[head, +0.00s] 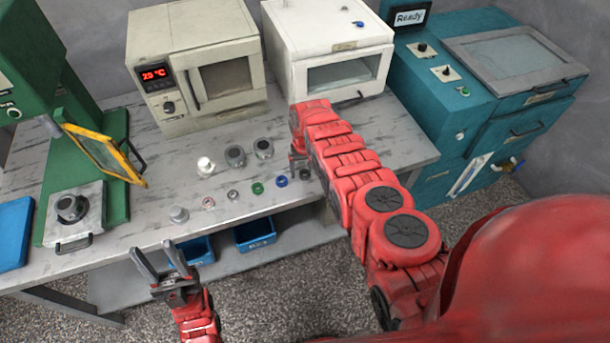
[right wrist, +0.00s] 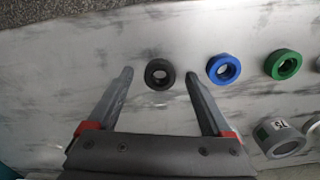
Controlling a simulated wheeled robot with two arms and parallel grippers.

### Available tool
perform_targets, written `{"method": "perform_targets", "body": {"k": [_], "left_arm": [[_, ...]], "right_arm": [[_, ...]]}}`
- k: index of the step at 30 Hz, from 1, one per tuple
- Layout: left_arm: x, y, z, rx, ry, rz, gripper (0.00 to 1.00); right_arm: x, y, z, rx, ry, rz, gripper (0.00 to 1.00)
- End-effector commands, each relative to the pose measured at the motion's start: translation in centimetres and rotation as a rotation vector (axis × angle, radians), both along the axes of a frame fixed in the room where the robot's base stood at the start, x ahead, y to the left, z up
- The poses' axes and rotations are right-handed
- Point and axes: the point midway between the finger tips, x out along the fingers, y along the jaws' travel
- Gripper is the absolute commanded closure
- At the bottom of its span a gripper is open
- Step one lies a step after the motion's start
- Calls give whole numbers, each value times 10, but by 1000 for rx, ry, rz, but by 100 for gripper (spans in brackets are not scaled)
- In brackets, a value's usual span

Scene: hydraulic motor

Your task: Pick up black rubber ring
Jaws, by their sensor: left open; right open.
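The black rubber ring (right wrist: 160,74) lies flat on the table in the right wrist view. It sits between the open fingertips of my right gripper (right wrist: 157,76) as seen from the wrist, touching neither in the picture. In the head view the black ring (head: 305,175) shows close to my right gripper (head: 299,165), at the right end of a row of small parts. My left gripper (head: 160,257) is open and empty in front of the table's front edge.
A blue ring (right wrist: 223,69) and a green ring (right wrist: 283,64) lie beside the black ring, with a grey cylinder (right wrist: 278,138) near them. Two ovens (head: 195,65) stand behind. Blue bins (head: 255,234) sit below the tabletop. The table right of my right gripper looks clear.

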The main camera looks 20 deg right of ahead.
Motion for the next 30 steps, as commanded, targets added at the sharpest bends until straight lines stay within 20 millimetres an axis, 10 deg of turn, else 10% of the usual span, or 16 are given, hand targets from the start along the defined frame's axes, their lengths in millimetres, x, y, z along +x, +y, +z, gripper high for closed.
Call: {"method": "perform_targets", "body": {"k": [3,17,30], "left_arm": [[0,0,0,0,0,0,50],[0,0,0,0,0,0,50],[0,0,-1,0,0,0,50]], "right_arm": [[0,0,1,0,0,0,16],[0,0,1,0,-1,0,99],[3,0,4,0,-2,0,100]]}}
